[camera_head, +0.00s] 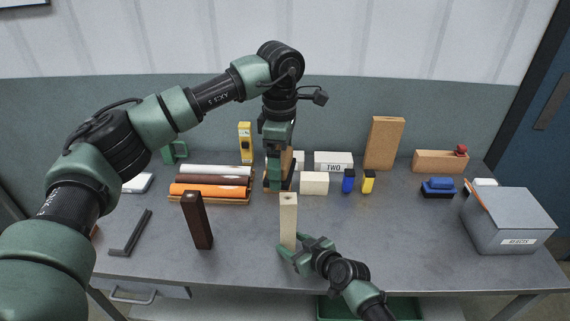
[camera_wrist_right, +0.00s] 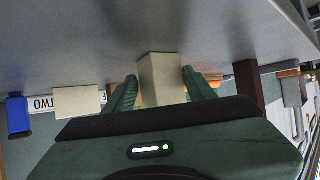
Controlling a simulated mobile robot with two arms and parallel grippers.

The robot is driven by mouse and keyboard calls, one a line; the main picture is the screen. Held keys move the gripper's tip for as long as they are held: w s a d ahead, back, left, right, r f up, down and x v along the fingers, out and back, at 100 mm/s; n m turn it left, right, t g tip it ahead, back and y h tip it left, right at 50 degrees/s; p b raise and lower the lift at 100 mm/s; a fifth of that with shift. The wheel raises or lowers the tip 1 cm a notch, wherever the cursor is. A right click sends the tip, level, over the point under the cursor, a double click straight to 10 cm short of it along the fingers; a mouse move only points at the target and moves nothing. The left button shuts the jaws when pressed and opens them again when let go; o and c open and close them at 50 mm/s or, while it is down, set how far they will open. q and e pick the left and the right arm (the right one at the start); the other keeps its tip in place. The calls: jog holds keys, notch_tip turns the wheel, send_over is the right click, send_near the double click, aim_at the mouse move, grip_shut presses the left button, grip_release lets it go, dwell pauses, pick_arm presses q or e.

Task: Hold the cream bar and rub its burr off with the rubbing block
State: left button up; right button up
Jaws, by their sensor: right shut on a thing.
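The cream bar (camera_head: 288,215) stands upright near the front middle of the table, with a small dark mark on its top end. My right gripper (camera_head: 290,250) is shut on its lower part; the bar also shows between the fingers in the right wrist view (camera_wrist_right: 160,80). My left gripper (camera_head: 276,184) points down behind the bar, at a tan and dark block (camera_head: 288,160) that it partly hides. I cannot tell whether this is the rubbing block or whether the left fingers are closed on it. The burr is not clear to see.
A dark brown bar (camera_head: 197,220) stands left of the cream bar. Behind are rolls on a rack (camera_head: 210,200), a cream block (camera_head: 314,183), blue (camera_head: 348,181) and yellow (camera_head: 368,182) pieces. A grey box (camera_head: 510,220) stands at right. The front right table is mostly clear.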

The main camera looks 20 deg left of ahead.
aim_at(285, 198)
pick_arm(q)
jog(key=shift+a+f+n, duration=0.1)
jog(key=shift+a+n, duration=0.05)
jog(key=shift+n, duration=0.75)
jog(key=shift+f, duration=3.4)
jog(key=shift+w+d+f, duration=0.2)
jog(key=shift+d+f, duration=0.35)
jog(key=shift+f, duration=0.05)
jog(key=shift+c, duration=0.6)
jog(key=shift+w+d, duration=0.3)
jog(key=shift+d, duration=0.45)
jog(key=shift+w+d, duration=0.25)
jog(key=shift+d, duration=0.45)
jog(key=a, duration=0.1)
jog(key=s+a, duration=0.1)
jog(key=a, duration=0.2)
jog(key=shift+s, duration=0.25)
jog(key=shift+r, duration=4.15)
pick_arm(e)
jog(key=o, duration=1.1)
jog(key=shift+c, duration=0.2)
